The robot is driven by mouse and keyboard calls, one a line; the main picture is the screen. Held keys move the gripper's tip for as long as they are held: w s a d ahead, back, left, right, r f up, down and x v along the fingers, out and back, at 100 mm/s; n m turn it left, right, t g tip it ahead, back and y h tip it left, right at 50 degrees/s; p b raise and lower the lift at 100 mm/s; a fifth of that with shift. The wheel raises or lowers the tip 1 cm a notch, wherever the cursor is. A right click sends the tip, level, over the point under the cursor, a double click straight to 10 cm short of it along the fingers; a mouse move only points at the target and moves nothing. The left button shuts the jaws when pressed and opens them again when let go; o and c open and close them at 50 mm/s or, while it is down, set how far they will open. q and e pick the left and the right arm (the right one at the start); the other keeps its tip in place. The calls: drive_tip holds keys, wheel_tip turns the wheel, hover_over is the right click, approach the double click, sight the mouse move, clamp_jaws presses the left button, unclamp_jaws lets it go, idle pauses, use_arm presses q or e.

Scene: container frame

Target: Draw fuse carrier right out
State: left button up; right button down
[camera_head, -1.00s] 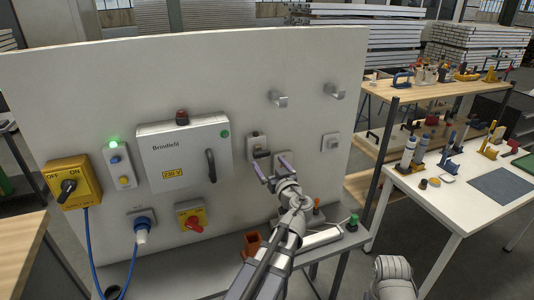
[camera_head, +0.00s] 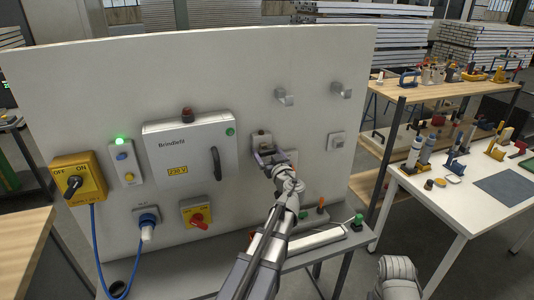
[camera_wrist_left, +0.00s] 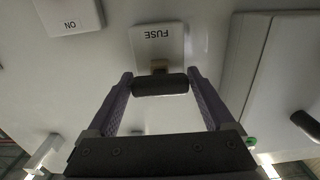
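The fuse holder (camera_head: 262,137) is a light plate on the upright panel; the left wrist view shows its plate upside down, marked FUSE (camera_wrist_left: 157,43). The fuse carrier (camera_wrist_left: 160,85) has a dark, rounded bar handle standing out from that plate on a short brownish stem. My left gripper (camera_head: 271,158) is at the holder, and its open fingers (camera_wrist_left: 160,82) lie one on each side of the handle, very near its ends. I cannot tell whether they touch it. In the head view the gripper hides the carrier. My right gripper is out of view; only part of that arm shows.
The grey Brindlefil cabinet (camera_head: 191,152) with a dark handle is left of the holder. A switch plate (camera_head: 337,144) is to the right, and two hooks (camera_head: 285,97) are above. A shelf with small items (camera_head: 318,240) runs below. The panel's upper middle is clear.

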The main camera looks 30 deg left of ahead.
use_arm(q)
clamp_jaws()
idle(0.5)
drive_tip(key=shift+s+d, duration=0.1)
